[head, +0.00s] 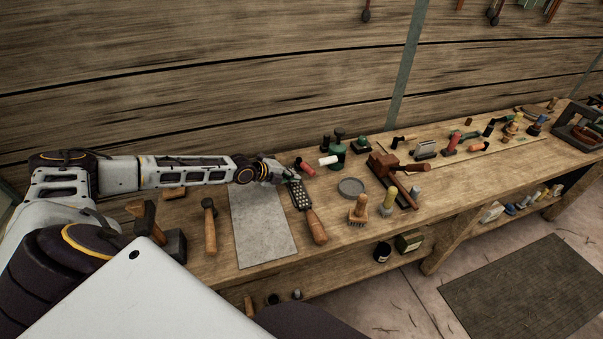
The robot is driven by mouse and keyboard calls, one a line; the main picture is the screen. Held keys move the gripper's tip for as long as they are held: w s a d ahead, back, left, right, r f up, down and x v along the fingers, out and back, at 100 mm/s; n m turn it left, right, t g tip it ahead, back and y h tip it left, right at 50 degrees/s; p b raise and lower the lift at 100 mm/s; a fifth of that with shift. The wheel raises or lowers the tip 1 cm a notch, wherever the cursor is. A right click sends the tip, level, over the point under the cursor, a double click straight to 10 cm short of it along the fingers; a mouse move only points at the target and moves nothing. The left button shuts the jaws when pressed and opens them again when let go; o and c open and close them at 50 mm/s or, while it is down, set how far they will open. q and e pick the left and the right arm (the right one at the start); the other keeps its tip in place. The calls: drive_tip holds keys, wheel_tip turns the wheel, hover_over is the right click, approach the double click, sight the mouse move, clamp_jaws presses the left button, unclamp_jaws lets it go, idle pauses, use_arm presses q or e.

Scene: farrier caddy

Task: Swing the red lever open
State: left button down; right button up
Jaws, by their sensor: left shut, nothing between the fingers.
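My left gripper (285,173) is shut and empty above the workbench, at the back edge of a grey metal plate. A short red handle (306,169) is just right of its fingertips; I take it to be the red lever. A dark part joins its upper left end. The gripper appears close to it, but I cannot tell whether they touch. Where the lever pivots is too small to make out. Another upright red handle (451,143) stands farther right along the bench. My right gripper is not in view.
A rasp (315,225) with a wooden handle lies just in front of the gripper. The grey plate (262,228) is bare. Hammers (210,228) lie to the left. A white cylinder (328,160), a green-based tool (339,149) and a round grey dish (351,187) are to the right.

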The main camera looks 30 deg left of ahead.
sight(305, 167)
use_arm(q)
drive_tip(key=shift+w+d+f+p, duration=0.15)
drive_tip(key=shift+w+d, duration=0.15)
drive_tip(key=shift+w, duration=0.35)
drive_tip(key=shift+w+d+f+p, duration=0.1)
drive_tip(key=shift+w+d+p, duration=0.15)
drive_tip(key=shift+w, duration=0.45)
drive_tip(key=shift+w+d+f+p, duration=0.15)
drive_tip(key=shift+w+d, duration=0.2)
drive_tip(key=shift+w, duration=0.3)
